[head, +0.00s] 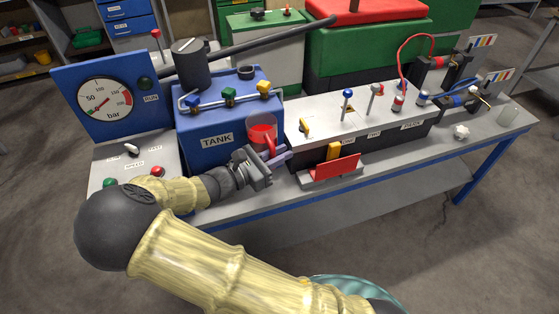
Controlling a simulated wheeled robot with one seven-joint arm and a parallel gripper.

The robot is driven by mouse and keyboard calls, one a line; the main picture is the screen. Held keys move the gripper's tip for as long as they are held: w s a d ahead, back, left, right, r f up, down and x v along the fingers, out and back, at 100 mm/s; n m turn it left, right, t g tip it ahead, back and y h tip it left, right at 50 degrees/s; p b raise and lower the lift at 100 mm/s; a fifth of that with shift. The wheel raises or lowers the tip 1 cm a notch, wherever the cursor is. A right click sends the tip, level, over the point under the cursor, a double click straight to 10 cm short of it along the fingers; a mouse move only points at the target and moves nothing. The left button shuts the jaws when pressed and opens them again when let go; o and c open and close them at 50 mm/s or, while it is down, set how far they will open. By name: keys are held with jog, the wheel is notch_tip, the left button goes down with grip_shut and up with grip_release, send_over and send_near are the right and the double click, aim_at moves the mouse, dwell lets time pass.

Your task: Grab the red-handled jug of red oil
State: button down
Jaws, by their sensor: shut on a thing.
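The jug (261,129) is a clear container with red oil in it and a red handle. It stands at the front right of the blue tank (215,141) on the bench. My gripper (281,155) reaches in from the left and is shut at the jug's lower right, on its handle side. The fingers and gripper body hide the lower part of the jug. I cannot tell whether the jug's base touches the bench.
A grey console (365,112) with levers stands right of the jug. A red and yellow piece (331,168) sits in front of it. A pressure gauge panel (108,98) stands left of the tank. The bench's front edge (400,160) is close by.

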notch_tip(320, 180, up, 13)
jog(key=p, duration=0.1)
dwell(0.8)
dwell(0.9)
